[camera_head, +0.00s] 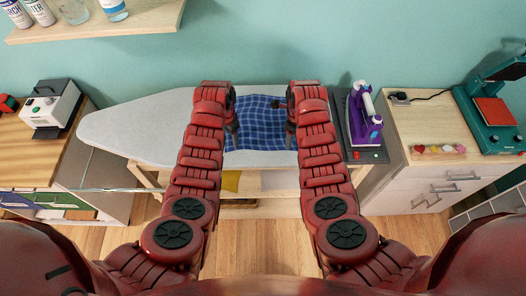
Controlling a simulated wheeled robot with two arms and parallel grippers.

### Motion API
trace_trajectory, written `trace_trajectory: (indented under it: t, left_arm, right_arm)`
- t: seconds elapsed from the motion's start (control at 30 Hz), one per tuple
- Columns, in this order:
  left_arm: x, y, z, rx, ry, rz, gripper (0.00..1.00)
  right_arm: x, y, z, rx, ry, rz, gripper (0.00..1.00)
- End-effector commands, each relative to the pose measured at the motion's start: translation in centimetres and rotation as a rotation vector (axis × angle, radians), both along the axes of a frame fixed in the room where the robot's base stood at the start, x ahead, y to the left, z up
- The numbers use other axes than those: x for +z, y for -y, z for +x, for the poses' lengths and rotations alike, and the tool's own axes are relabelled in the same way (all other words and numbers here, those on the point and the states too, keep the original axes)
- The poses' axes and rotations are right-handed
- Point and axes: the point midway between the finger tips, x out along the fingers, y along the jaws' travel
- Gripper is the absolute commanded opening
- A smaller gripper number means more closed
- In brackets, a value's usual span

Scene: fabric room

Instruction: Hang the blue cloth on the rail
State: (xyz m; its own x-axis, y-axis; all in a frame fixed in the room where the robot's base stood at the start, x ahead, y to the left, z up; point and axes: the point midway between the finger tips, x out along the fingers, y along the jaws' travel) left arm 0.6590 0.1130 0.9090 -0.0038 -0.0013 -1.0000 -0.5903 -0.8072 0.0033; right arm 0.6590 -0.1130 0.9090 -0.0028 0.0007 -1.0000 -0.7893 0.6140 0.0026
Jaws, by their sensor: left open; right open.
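The blue checked cloth (258,126) lies spread and slightly rumpled on the pale ironing board (145,122). My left gripper (233,124) is open at the cloth's left edge. My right gripper (286,117) is open at the cloth's right edge. Both point away from me, and my forearms hide parts of the board on either side. I cannot tell whether either gripper touches the cloth. A thin, pale bar (118,189) runs across at the left, in front of the board; I cannot tell whether it is the rail.
A purple iron (365,117) stands on a dark pad at the board's right end. A white cabinet (412,186) with a green press (492,112) is at right. A wooden counter with a white machine (50,106) is at left. A shelf (105,24) holds cans above.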

Motion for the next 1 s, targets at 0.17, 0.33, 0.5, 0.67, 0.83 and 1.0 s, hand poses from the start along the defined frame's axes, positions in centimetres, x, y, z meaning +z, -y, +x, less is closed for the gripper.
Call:
trace_trajectory:
  t: [0.17,0.33,0.5,0.67,0.83,1.0]
  left_arm:
    - [-1.2,0.0,-0.1,-0.002,0.000,0.001,0.57]
    - [-1.5,0.0,0.0,-0.002,0.001,0.002,0.57]
    - [-1.4,0.0,0.0,-0.002,0.003,0.002,0.57]
    - [-2.1,0.0,0.0,-0.001,0.003,0.002,0.57]
    - [-1.9,0.0,0.0,-0.001,0.002,0.001,0.44]
    - [-1.9,0.0,0.0,-0.001,0.003,0.002,0.29]
  right_arm:
    - [-1.2,-0.1,0.0,0.002,-0.001,-0.001,0.57]
    - [-1.4,-0.1,0.0,0.003,0.002,0.000,0.57]
    - [-1.4,-0.1,0.0,0.003,0.002,0.000,0.57]
    - [-2.1,-0.1,0.0,0.003,0.002,-0.001,0.57]
    - [-1.9,0.0,0.0,0.003,0.002,-0.001,0.44]
    - [-1.9,0.0,0.0,0.003,0.002,-0.001,0.29]
